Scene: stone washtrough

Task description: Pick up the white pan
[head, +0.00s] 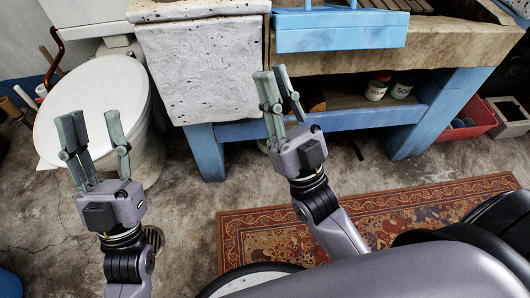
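No loose pan can be made out clearly in the head view. The white, rounded thing at the left is a toilet (100,82) with its lid down, standing on the floor. My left gripper (93,128) is open and empty, its fingers pointing up and overlapping the lid in the picture. I cannot tell how far above the lid it is. My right gripper (277,88) is seen nearly edge-on in front of the washtrough. Its fingers look apart, with nothing between them.
Cans (376,90) sit on a shelf below. A red crate (470,125) is at right. A patterned rug (390,212) covers part of the floor.

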